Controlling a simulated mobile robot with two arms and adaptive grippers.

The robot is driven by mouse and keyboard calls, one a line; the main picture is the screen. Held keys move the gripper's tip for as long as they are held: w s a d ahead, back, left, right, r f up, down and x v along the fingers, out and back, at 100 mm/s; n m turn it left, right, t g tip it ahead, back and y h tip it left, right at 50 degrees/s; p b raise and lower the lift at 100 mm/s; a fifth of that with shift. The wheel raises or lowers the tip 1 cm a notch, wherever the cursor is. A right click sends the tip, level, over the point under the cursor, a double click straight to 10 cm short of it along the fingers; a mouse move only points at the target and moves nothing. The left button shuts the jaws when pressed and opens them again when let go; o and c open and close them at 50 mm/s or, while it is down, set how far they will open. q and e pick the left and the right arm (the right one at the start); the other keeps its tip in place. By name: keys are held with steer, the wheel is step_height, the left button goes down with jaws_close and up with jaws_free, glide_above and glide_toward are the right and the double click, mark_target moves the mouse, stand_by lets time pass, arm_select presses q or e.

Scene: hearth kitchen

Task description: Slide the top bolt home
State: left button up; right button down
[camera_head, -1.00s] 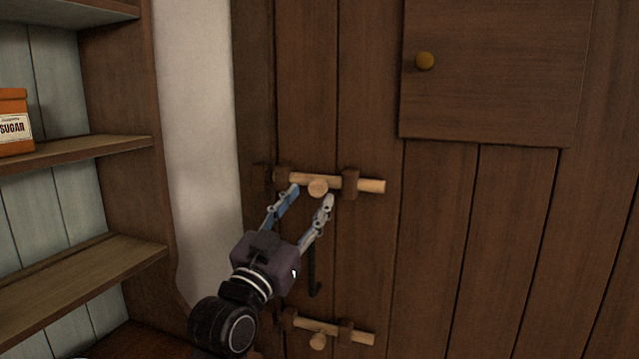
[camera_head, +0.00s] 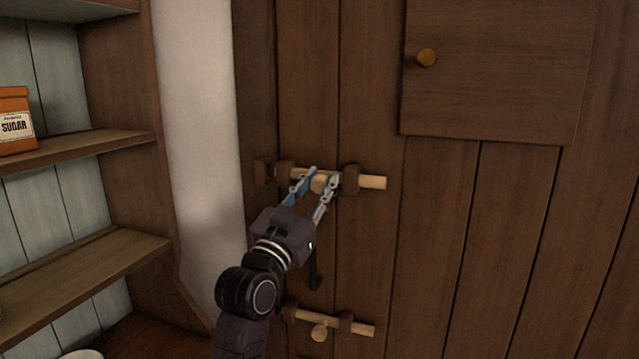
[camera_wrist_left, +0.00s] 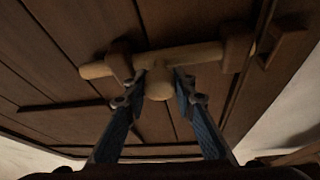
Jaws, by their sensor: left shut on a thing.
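The top bolt (camera_head: 371,182) is a pale wooden rod lying across the dark plank door, running through two brown brackets. Its round knob (camera_head: 319,184) sticks out between the brackets. The bolt's left end is at the left bracket (camera_head: 285,174), with a gap to the dark keeper (camera_head: 263,172) on the frame. My left gripper (camera_head: 325,176) is shut on the knob, one finger on each side. The wrist view shows the knob (camera_wrist_left: 159,88) between the blue fingers (camera_wrist_left: 160,78) and the rod (camera_wrist_left: 97,70) behind. My right gripper is not in view.
A similar lower bolt (camera_head: 360,330) with its own knob sits below, and a black handle (camera_head: 315,272) hangs between them, partly behind my arm. A hatch with a brass knob (camera_head: 427,57) is at upper right. Shelves (camera_head: 85,150) with a sugar box (camera_head: 14,122) stand left.

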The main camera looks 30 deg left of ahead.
arm_select(q)
jaws_close()
steer(key=shift+a+f, duration=0.15)
steer(key=shift+a, duration=0.3)
steer(key=a, duration=0.2)
steer(key=s+a+b, duration=0.1)
steer(key=shift+a, duration=0.35)
steer(key=o, duration=0.7)
jaws_free()
steer(key=shift+c, duration=0.2)
steer(key=o, duration=0.4)
steer(key=shift+s+a, duration=0.1)
steer(key=shift+a, duration=0.1)
steer(key=v, duration=1.2)
